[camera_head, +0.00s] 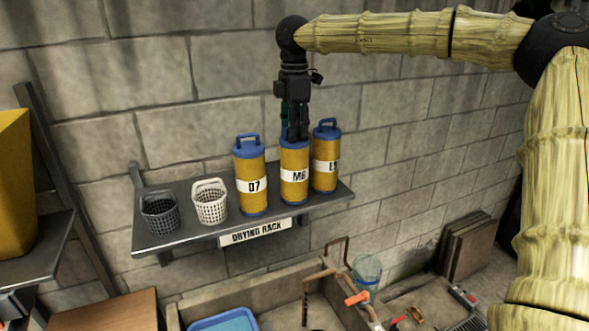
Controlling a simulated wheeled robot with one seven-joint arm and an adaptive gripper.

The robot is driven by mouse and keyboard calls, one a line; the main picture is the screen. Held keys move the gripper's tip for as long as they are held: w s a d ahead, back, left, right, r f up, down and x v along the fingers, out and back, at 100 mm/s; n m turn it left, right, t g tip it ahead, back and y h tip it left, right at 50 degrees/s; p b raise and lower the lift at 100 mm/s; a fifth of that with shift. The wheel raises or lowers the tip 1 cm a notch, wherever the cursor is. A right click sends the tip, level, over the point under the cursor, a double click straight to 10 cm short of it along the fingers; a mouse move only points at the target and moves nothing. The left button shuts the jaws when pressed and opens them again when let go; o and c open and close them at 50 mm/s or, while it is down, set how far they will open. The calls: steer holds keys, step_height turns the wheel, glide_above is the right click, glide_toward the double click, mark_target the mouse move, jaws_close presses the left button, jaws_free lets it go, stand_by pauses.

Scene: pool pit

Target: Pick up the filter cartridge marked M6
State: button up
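The filter cartridge marked M6 (294,191) stands upright on the drying rack shelf, the middle one of three. It is a yellow cylinder with a blue cap and base and a white label. My gripper (296,134) points straight down at its top, with the fingers at the blue cap. The fingers hide its handle, and I cannot tell whether they are closed on it. The cartridge marked D7 (250,190) stands to its left. A third cartridge (325,178), its label partly hidden, stands to its right and slightly behind. Both show blue loop handles.
The grey shelf (160,241) also holds a dark basket (160,214) and a white basket (210,205) on the left. A stone wall is close behind. Below are a basin with a blue tray (224,321) and pipes with a greenish pump-like part (367,271).

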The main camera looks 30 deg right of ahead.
jaws_close()
